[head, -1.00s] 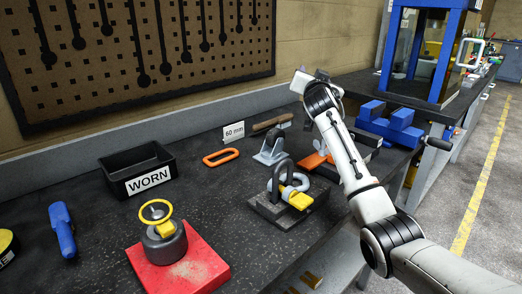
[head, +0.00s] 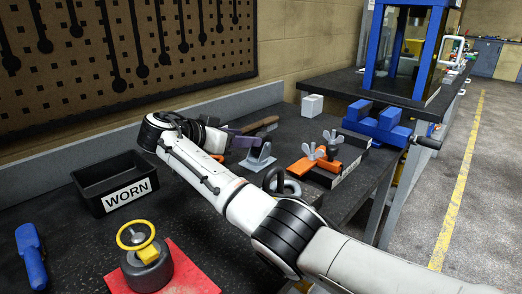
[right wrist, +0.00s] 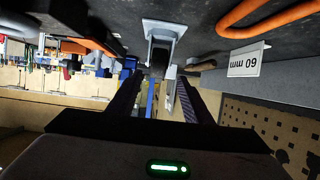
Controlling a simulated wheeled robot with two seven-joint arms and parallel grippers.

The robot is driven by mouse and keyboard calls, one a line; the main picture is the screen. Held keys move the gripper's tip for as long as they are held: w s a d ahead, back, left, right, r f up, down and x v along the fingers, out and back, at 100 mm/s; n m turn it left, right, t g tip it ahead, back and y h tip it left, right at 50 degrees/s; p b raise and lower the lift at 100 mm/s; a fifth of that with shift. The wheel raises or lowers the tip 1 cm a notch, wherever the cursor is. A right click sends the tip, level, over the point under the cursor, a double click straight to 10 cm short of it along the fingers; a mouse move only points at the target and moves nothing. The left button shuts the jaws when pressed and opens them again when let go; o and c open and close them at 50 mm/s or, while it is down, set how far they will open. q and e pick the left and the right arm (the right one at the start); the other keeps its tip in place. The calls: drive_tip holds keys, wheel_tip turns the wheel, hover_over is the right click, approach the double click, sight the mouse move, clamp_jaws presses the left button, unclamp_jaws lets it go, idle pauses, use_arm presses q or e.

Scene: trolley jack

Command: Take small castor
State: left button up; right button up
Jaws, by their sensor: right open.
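The small castor, a grey bracket on a flat plate (head: 259,160), stands on the dark bench right of centre in the head view. In the right wrist view the castor (right wrist: 163,30) appears upside down at the top middle, with its dark wheel low in the bracket. My right gripper (right wrist: 160,80) is open. Its two dark fingers point toward the castor, which lies beyond the tips and between their lines, apparently untouched. My left gripper is not in view.
The 60 mm card (right wrist: 246,60) and an orange loop (right wrist: 262,18) lie near the castor. A wooden handle (head: 262,124) lies behind it. An orange clamp (head: 322,166) and blue vise (head: 384,124) stand to the right. A black WORN bin (head: 92,180) is left.

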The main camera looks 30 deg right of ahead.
sight(259, 134)
drive_tip(key=x, duration=0.7)
drive_tip(key=shift+s+d+r, duration=0.15)
drive_tip(key=shift+r, duration=0.05)
drive_tip(key=shift+r+p, duration=0.1)
drive_tip(key=shift+p, duration=0.2)
clamp_jaws()
